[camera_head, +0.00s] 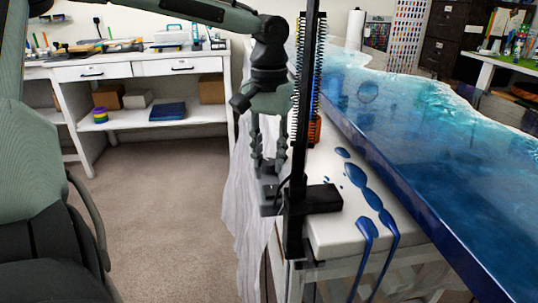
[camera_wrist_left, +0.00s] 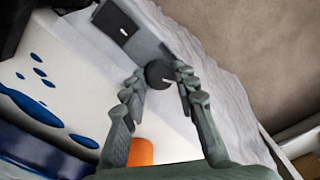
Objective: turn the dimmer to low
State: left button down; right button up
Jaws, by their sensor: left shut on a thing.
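The dimmer is a grey box (camera_head: 268,208) at the left edge of the white tabletop. In the left wrist view its dark round knob (camera_wrist_left: 158,73) has a small pale mark towards the right. My left gripper (camera_head: 266,170) reaches down over the dimmer from above. In the left wrist view my left gripper's fingertips (camera_wrist_left: 160,78) are on either side of the knob, and it is shut on the knob. The head view hides the knob behind the fingers. My right gripper is in neither view.
A black upright post (camera_head: 298,130) with a toothed rail stands right beside my left gripper. A black box (camera_head: 322,198) is at its foot. A blue resin slab (camera_head: 440,130) and blue drips lie to the right. Open carpet (camera_head: 165,220) is on the left.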

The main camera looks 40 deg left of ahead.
aim_at(269, 161)
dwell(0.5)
pick_arm(q)
jog(key=c, duration=1.2)
grip_release()
jog(key=shift+o, duration=0.2)
jog(key=shift+r, duration=4)
